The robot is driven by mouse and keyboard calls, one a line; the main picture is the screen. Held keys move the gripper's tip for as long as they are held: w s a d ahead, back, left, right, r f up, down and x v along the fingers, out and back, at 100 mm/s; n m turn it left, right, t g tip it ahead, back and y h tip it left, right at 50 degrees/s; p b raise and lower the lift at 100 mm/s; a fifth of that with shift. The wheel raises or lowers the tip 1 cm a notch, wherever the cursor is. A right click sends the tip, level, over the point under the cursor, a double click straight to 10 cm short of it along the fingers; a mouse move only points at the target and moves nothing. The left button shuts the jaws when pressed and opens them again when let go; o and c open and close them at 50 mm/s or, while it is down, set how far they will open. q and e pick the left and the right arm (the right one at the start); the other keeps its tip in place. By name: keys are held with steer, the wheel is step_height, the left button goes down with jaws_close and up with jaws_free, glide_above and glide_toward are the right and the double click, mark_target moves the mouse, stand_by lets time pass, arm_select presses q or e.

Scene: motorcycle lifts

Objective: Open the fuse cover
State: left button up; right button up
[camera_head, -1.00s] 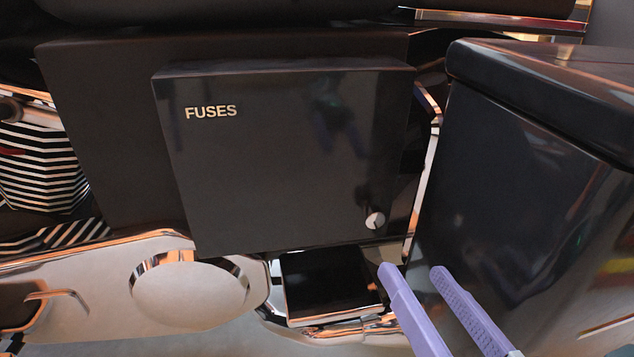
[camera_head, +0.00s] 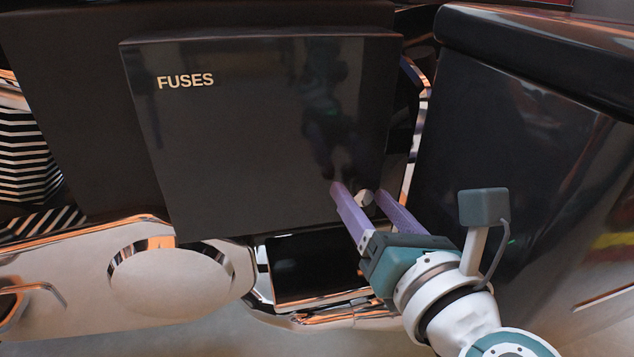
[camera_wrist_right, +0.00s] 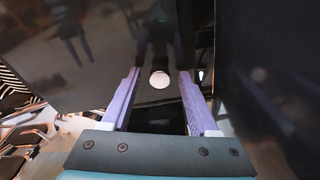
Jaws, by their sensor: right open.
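The fuse cover (camera_head: 240,140) is a black, glossy, flat panel marked FUSES, and it looks shut. Its small round silver knob (camera_head: 365,198) is near the lower right corner. My right gripper (camera_head: 358,190) is at that corner, with its two purple fingers open on either side of the knob. In the right wrist view the knob (camera_wrist_right: 160,79) shows between the open fingertips (camera_wrist_right: 158,72), with a gap on both sides. I cannot tell if a finger touches the cover. My left gripper is not in view.
A large black case (camera_head: 520,150) stands close on the right of the cover and my right arm. Chrome parts and a silver engine cover (camera_head: 170,280) lie below. A striped finned part (camera_head: 25,165) is at the left edge.

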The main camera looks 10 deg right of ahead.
jaws_close()
stand_by(0.4)
stand_by(0.9)
